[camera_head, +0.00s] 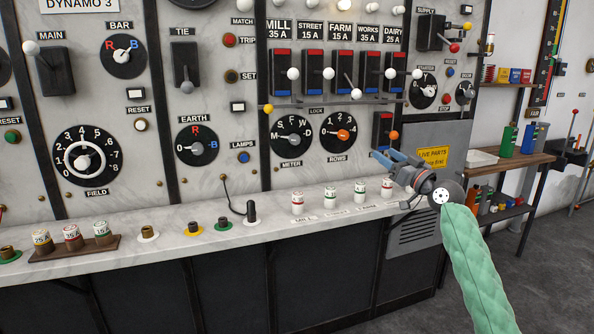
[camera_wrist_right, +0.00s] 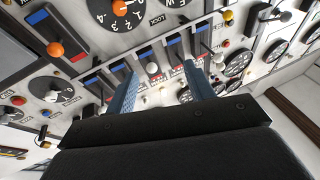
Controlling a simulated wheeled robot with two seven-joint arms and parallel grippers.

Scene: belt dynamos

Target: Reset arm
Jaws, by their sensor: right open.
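My right arm in its green sleeve comes in from the lower right in the head view. My right gripper (camera_head: 384,155) points left towards the switchboard, just below the lever with the orange knob (camera_head: 394,135). Its blue fingers are apart with nothing between them. In the right wrist view the open fingers (camera_wrist_right: 162,85) stand before a row of blue and red switches. The orange knob (camera_wrist_right: 56,48) shows there at the upper left, apart from the fingers. My left gripper is not in view.
A marble switchboard (camera_head: 215,100) with dials, knobs and levers fills the left and middle. Its ledge (camera_head: 270,225) holds several fuses and a wooden block (camera_head: 75,247) of fuses. A grey cabinet (camera_head: 415,225) stands near my gripper. A wooden shelf (camera_head: 510,165) is at right.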

